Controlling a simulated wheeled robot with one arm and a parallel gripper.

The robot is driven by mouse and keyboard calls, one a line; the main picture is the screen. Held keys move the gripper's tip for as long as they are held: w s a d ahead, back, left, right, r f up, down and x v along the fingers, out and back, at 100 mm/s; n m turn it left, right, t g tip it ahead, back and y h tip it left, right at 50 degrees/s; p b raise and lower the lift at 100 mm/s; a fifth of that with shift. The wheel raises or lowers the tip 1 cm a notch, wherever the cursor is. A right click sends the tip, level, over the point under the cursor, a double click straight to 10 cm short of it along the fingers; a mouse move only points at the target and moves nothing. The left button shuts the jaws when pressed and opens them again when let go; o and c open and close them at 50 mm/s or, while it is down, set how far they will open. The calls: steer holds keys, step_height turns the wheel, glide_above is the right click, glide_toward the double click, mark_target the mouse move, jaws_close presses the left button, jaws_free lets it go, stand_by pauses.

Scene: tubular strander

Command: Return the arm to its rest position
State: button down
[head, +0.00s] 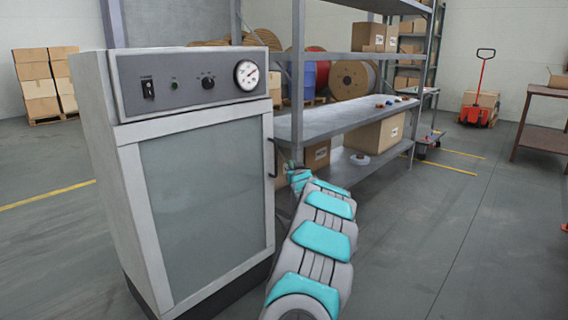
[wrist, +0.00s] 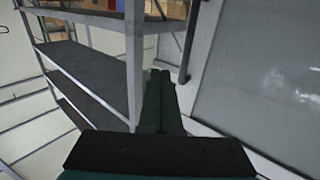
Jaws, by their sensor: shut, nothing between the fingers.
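My arm (head: 318,235), in grey and teal segments, reaches from the bottom of the head view toward the gap between the cabinet and the shelf rack. Its far end is small and foreshortened near the cabinet door's handle side, so the fingers are not clear there. In the wrist view my gripper (wrist: 160,76) shows as two dark green fingers lying together, shut and empty. They point between a shelf post (wrist: 135,60) and the cabinet door (wrist: 255,75). I cannot tell whether they touch either one.
The grey cabinet (head: 128,205) with a glass door, dial and switches stands close on the left. The metal shelf rack (head: 335,118) holds cartons and small parts. Open floor (head: 455,225) lies to the right. A red pallet jack (head: 481,90) and a brown table (head: 545,92) stand farther back.

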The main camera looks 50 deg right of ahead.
steer(key=shift+s+a, duration=0.1)
steer(key=shift+s, duration=0.6)
